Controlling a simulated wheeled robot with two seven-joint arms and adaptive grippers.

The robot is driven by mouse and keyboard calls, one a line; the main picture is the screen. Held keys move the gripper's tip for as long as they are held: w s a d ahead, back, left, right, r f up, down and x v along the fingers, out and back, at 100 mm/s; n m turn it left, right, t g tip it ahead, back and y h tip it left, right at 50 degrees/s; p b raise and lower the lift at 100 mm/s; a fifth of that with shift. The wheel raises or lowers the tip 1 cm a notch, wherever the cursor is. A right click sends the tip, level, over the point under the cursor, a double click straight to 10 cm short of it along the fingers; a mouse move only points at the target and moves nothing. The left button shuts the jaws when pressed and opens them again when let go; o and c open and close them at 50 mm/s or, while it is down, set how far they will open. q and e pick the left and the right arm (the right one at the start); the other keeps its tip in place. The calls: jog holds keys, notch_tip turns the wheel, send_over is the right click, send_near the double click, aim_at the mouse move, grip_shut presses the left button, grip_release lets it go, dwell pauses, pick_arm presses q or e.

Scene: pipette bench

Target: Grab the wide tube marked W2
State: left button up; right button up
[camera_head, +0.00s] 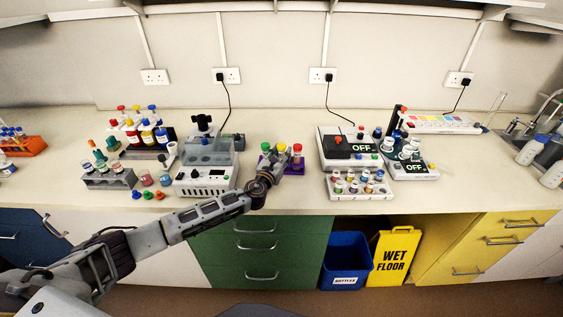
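My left gripper (271,168) reaches over the bench at the purple rack (291,168). Tubes with green, yellow and red caps stand there, the yellow-capped tube (281,151) just beyond the gripper. The fingers are too small and overlapped to show whether they are open or hold anything. The mark W2 is not legible on any tube. Wider tubes with pale labels stand in a grey rack (110,182) at the left and beside it. My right gripper is not in view.
A white machine (207,182) stands close left of the gripper. Bare bench (450,188) lies at the front right. A blue bin (346,262) and a yellow floor sign (393,256) are below.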

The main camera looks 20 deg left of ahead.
pick_arm(q)
jog(key=shift+c, duration=0.3)
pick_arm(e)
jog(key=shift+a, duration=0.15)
pick_arm(q)
jog(key=c, duration=0.7)
jog(key=shift+r, duration=0.2)
jog(key=shift+r, duration=0.5)
notch_tip(320, 180, up, 8)
jog(key=shift+r+p, duration=0.1)
jog(key=shift+p, duration=0.7)
jog(key=shift+r, duration=0.25)
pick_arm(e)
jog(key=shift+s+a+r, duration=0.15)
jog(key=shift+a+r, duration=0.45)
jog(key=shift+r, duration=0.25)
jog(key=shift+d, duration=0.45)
